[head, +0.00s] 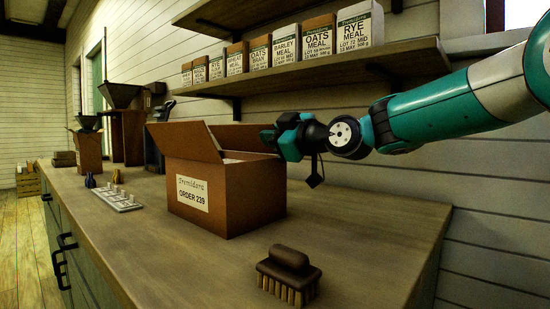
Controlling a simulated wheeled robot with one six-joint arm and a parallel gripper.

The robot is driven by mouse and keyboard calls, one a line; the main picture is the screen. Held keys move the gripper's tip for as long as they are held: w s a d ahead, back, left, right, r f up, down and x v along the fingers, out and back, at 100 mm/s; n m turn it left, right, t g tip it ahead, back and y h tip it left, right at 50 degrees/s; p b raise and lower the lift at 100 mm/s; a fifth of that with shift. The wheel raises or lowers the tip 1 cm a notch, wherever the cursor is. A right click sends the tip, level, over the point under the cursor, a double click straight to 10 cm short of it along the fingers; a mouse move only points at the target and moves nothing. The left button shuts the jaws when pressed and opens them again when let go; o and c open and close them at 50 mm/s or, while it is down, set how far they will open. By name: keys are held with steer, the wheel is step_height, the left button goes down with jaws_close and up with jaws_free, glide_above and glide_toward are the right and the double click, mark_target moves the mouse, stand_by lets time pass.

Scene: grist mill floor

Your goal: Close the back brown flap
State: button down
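A brown cardboard box (245,195) stands on the wooden counter, with a label reading "ORDER 239" on its front left side. Its back brown flap (240,137) stands up behind the opening. Another flap (185,141) is raised and tilted outward at the left. Pale contents show slightly inside; the rest is hidden by the walls. My gripper (268,138) reaches in from the right, above the box's right edge, with its tip at the right end of the back flap. I cannot tell whether it touches the flap or whether its fingers are open.
A brush (288,275) lies on the counter in front of the box. A pale tray (118,201) with small pegs is at the left. A shelf (330,70) with several labelled meal bags hangs above. Hopper machines (122,125) stand behind left.

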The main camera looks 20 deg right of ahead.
steer(key=shift+s+a+f+n+b, duration=0.15)
steer(key=shift+a+f+n+b, duration=0.1)
steer(key=shift+n+b, duration=0.6)
steer(key=shift+s+a+f+n+b, duration=0.15)
steer(key=shift+f+n+b, duration=0.1)
steer(key=shift+n+b, duration=0.6)
steer(key=shift+s+a+f+n+b, duration=0.1)
steer(key=shift+a+f+n+b, duration=0.15)
steer(key=shift+n+b, duration=0.6)
steer(key=shift+b, duration=0.35)
steer(key=c, duration=1.3)
jaws_free()
steer(key=shift+f, duration=0.1)
